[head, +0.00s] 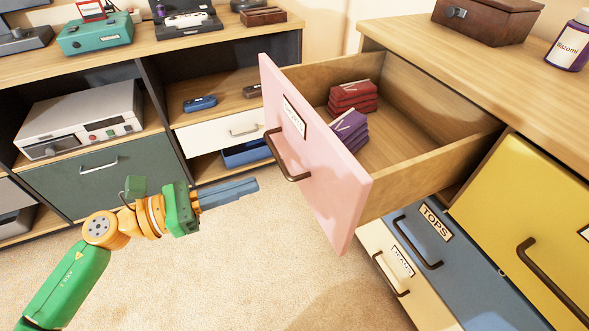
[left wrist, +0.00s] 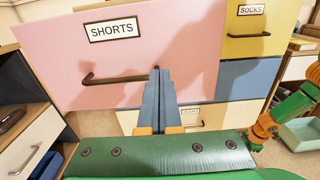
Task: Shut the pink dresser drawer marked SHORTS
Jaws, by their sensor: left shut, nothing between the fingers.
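The pink drawer (head: 320,165) marked SHORTS is pulled well out of the dresser in the head view, with a dark handle (head: 285,160) on its front. Folded red (head: 353,97) and purple (head: 349,130) clothes lie inside it. My left gripper (head: 256,184) is shut and empty, in front of the pink panel and left of it in the head view. In the left wrist view the pink front (left wrist: 140,50) faces me, and the shut fingers (left wrist: 158,72) overlap the right end of the handle (left wrist: 112,78). I cannot tell whether they touch. My right gripper is not seen in the head view.
Below are a blue TOPS drawer (head: 428,255) and a cream drawer (head: 388,270); a yellow drawer (head: 535,220) is at the right. A shelf unit (head: 155,80) with a white drawer (head: 225,131) stands on the left. Carpet (head: 210,270) is clear between.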

